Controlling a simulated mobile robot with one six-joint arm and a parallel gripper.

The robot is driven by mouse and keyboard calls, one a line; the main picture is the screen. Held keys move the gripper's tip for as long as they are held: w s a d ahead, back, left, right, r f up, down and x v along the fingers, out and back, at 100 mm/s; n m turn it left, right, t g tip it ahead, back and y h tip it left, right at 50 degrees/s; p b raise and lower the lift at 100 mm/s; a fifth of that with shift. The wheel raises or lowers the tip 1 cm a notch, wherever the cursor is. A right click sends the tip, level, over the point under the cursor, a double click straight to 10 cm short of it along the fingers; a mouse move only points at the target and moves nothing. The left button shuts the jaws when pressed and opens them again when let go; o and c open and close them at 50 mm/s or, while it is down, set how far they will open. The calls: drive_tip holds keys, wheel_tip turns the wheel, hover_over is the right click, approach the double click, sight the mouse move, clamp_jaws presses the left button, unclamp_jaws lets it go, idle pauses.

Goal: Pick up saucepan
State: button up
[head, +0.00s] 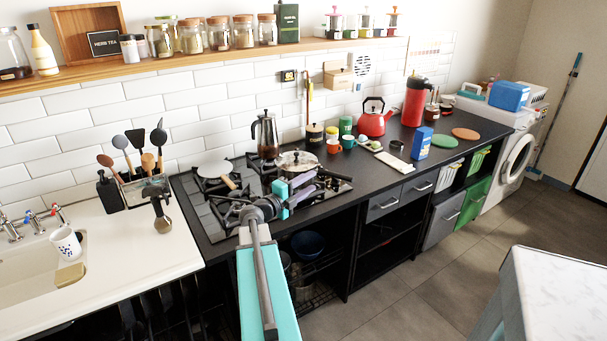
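A silver lidded saucepan (299,159) sits at the right rear of the gas hob (217,221). My gripper (313,181), with teal mounts and purple fingers, is just in front of it in the picture. The fingers are apart, and I see nothing between them. The gripper hides the saucepan's lower front, and I cannot tell whether they touch. A second, pale round pan (213,167) with a wooden handle sits on the hob's left side.
A red kettle (373,121), cups and jars stand on the counter to the right. A utensil holder (144,188) is at the left. A white-topped table (560,290) is at the lower right, with open floor beside it.

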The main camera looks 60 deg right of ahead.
sight(325, 173)
drive_tip(key=shift+p+x, duration=0.3)
drive_tip(key=shift+x, duration=2)
drive_tip(key=shift+p+x, duration=0.75)
drive_tip(key=shift+x, duration=1.8)
drive_tip(key=shift+s, duration=0.1)
clamp_jaws()
drive_tip(key=shift+r, duration=0.15)
